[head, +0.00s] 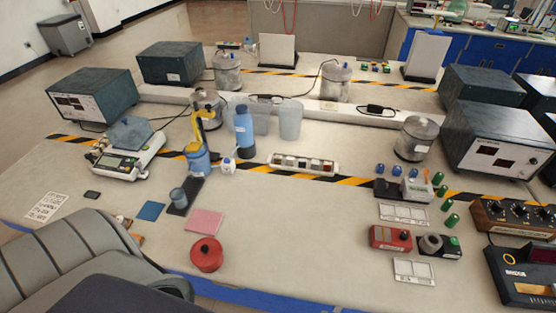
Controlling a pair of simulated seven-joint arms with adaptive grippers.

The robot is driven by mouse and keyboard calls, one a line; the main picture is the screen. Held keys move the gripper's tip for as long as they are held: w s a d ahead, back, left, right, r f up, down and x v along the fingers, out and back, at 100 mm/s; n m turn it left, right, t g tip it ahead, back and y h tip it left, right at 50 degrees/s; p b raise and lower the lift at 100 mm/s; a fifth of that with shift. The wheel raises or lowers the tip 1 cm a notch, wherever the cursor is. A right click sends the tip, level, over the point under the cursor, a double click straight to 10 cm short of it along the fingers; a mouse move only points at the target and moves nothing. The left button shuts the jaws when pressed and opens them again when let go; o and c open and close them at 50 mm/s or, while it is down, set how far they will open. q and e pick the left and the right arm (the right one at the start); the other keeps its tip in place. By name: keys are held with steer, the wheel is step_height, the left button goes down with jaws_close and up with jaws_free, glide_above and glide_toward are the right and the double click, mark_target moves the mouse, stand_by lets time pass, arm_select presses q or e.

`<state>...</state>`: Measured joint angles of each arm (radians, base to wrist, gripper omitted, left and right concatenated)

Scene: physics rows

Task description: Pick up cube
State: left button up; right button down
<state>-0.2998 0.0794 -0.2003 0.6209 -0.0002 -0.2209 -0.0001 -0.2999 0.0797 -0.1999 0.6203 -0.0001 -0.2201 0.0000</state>
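A white strip-like tray (273,162) lies in the middle of the bench, across the yellow and black tape. It holds a row of several small cube-like blocks (303,163) in pale, grey, dark and reddish tones. I cannot tell which of them is the task's cube. No gripper shows in the head view, and nothing is seen touching the blocks.
A blue bottle (244,132) and clear beakers (290,121) stand behind and left of the tray. A red lidded pot (206,254) stands near the front edge. A metal can (416,139) and instruments stand at right. The front middle bench (300,225) is clear.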

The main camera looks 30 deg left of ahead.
arm_select(q)
steer(key=shift+c, duration=0.4)
steer(key=c, duration=1.3)
